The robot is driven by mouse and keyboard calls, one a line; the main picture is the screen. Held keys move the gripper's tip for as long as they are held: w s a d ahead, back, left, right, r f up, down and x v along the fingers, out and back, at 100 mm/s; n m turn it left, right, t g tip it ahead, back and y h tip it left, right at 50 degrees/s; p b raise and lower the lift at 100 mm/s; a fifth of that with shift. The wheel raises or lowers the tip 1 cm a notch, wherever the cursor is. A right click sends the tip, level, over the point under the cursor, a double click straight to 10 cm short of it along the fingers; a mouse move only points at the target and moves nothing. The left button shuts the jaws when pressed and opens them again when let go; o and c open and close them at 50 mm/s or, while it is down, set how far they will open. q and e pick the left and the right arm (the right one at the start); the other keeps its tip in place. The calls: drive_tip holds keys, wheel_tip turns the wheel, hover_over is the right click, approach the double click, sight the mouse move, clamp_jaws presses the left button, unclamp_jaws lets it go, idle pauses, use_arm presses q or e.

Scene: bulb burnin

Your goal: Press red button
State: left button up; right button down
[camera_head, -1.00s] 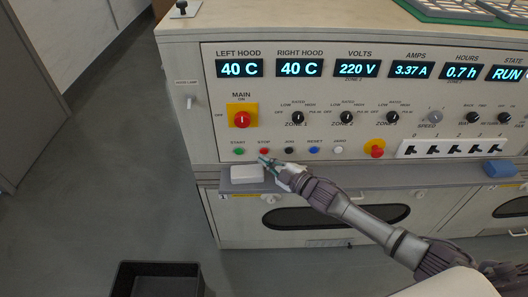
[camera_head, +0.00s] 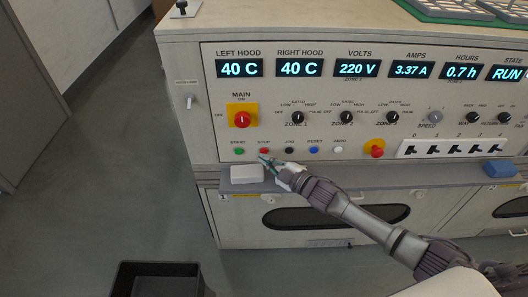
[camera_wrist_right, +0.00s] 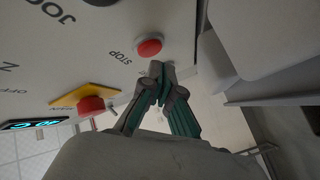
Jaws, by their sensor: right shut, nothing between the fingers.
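The red STOP button (camera_head: 264,151) sits on the front panel (camera_head: 350,90), between the green START button (camera_head: 239,151) and the black JOG button (camera_head: 289,151). My right gripper (camera_head: 265,160) is shut and empty, its fingertips just below the STOP button in the head view. In the right wrist view the red STOP button (camera_wrist_right: 149,47) shows beyond the closed fingertips (camera_wrist_right: 160,68), with a small gap in the picture; I cannot tell whether they touch. My left gripper is not in view.
A red main switch on a yellow plate (camera_head: 242,116) is above START. A red and yellow knob (camera_head: 375,148) is to the right. A black bin (camera_head: 158,280) stands on the floor.

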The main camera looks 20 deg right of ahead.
drive_tip(key=shift+w+d, duration=0.1)
drive_tip(key=shift+w, duration=0.2)
drive_tip(key=shift+w+d, duration=0.1)
drive_tip(key=shift+w, duration=0.25)
idle(0.6)
idle(0.3)
drive_tip(key=shift+s+a+p, duration=0.25)
drive_tip(key=shift+s+p, duration=0.05)
drive_tip(key=shift+s, duration=0.5)
drive_tip(key=shift+s+a+p, duration=0.1)
drive_tip(key=shift+s+p, duration=0.2)
drive_tip(key=shift+s, duration=0.05)
drive_tip(key=shift+s+a+p, duration=0.2)
drive_tip(key=shift+s+p, duration=0.15)
drive_tip(key=shift+s, duration=0.3)
drive_tip(key=shift+s+a+p, duration=0.2)
drive_tip(key=shift+s+p, duration=0.15)
drive_tip(key=shift+s, duration=0.35)
drive_tip(key=shift+s+a+p, duration=0.2)
drive_tip(key=shift+s+p, duration=0.15)
drive_tip(key=shift+s, duration=0.3)
drive_tip(key=shift+s, duration=0.1)
